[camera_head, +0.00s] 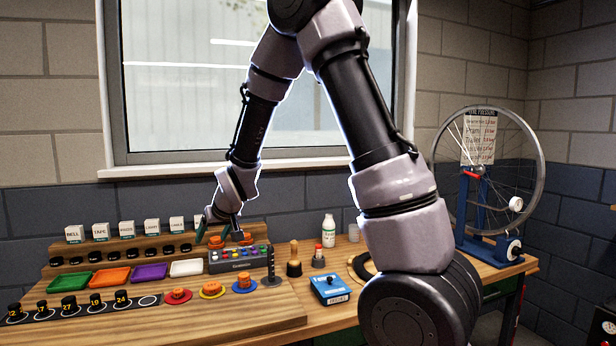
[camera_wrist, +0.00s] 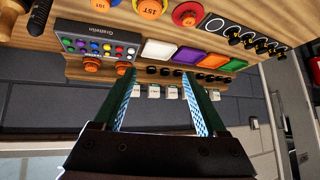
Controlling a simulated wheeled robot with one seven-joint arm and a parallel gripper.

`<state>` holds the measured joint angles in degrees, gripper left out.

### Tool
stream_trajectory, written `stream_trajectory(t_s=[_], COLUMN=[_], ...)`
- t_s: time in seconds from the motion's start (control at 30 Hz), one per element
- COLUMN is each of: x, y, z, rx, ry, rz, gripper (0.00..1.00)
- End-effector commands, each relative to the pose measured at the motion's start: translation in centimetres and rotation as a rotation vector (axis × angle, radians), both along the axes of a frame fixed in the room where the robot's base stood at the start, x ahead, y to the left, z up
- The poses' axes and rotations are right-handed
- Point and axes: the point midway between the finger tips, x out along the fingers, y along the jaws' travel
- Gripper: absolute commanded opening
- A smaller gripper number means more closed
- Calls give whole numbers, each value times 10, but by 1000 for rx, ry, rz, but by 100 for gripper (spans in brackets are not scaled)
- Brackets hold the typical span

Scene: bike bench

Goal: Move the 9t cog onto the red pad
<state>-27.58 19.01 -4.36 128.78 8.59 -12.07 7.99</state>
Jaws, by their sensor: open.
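The red pad (camera_head: 167,299) lies at the left of three round pads and bears an orange cog (camera_head: 178,294). The yellow pad (camera_head: 201,295) and blue pad (camera_head: 235,290) each bear an orange cog too; in the wrist view the yellow pad's cog (camera_wrist: 150,8) reads 15T. Two more orange cogs (camera_head: 215,242) (camera_head: 246,239) sit behind, by the grey case. No 9t marking is readable on any cog. My gripper (camera_head: 218,234) is open and empty near these rear cogs. In the wrist view, its left fingertip is close to the nearer rear cog (camera_wrist: 122,66).
The grey case (camera_head: 238,260) with coloured knobs stands in front of the rear cogs. Green (camera_head: 76,283), orange (camera_head: 110,277), purple (camera_head: 149,272) and white (camera_head: 186,268) trays lie left of it. A black post (camera_head: 270,265) and a wooden-handled tool (camera_head: 294,262) stand to the right.

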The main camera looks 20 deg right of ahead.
Motion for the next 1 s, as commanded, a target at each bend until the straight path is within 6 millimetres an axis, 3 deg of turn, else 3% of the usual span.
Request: stream_trajectory(t_s=[0.03,0.2,0.37,0.5,0.73,0.83,1.0], x=[-7,-49,-106,-166,-249,-269,-279], y=[-21,-80,-128,-159,-182,-185,-185], z=[30,101,153,185,207,209,209], rx=[24,85,143,194,258,274,282], ry=[5,59,105,140,184,195,205], rz=[-45,-166,-267,-346,-440,-460,-471], gripper=[74,74,74,74,74,74,74])
